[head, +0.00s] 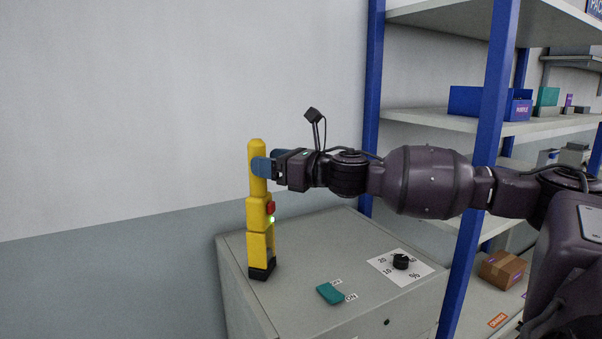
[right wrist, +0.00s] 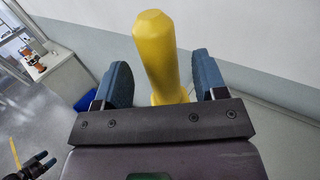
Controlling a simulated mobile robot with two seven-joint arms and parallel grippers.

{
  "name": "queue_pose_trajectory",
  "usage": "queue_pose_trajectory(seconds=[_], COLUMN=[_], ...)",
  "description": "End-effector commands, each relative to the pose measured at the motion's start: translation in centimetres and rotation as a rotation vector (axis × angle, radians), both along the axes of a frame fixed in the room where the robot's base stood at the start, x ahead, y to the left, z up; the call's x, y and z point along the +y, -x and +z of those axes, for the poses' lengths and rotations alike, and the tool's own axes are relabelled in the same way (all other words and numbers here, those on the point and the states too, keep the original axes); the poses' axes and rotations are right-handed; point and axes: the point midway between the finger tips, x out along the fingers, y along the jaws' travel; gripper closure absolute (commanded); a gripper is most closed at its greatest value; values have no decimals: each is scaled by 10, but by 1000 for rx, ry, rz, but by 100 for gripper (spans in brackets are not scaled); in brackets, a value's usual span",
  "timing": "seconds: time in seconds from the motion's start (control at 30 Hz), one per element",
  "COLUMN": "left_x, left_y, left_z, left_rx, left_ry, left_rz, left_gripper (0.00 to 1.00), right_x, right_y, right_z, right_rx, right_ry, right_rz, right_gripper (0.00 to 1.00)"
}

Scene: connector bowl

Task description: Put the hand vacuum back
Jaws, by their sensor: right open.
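The yellow hand vacuum (head: 259,215) stands upright on top of a grey cabinet (head: 300,262), with a black foot at its bottom. A red part and a small green light show on its right side. My right gripper (head: 268,161) comes in level from the right at its upper part. In the right wrist view the yellow handle (right wrist: 162,55) stands between the two open blue fingers, with a gap on each side. My left gripper (right wrist: 42,162) seems to show small and dark at the lower left of that view; its jaws are unclear.
On the cabinet lie a teal switch (head: 330,293) and a black dial (head: 400,261) on a white scale plate. A blue-posted shelf (head: 480,130) with a blue bin (head: 480,102) and a cardboard box (head: 502,268) stands at the right. A bare wall is behind.

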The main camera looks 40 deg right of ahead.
Motion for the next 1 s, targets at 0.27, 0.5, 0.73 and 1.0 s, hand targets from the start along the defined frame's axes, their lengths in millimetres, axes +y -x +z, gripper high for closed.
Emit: queue_pose_trajectory(seconds=[0.27, 0.5, 0.73, 1.0], left_x=[0, 0, 0, -1], left_y=[-2, -3, -5, -6], left_z=[-7, -11, -12, -8], left_rx=[-2, -2, -6, -10], left_ry=[-1, -2, -1, -2], left_rz=[-2, -3, -4, -5], left_gripper=[23, 23, 23, 23], right_x=[-8, -12, -15, -20], right_y=[17, 29, 39, 51], right_z=[-3, -3, -3, -3], right_rx=[3, 3, 5, 4], right_ry=[0, 0, 1, -1], right_rz=[-2, -1, 1, 2], right_gripper=[35, 35, 35, 35])
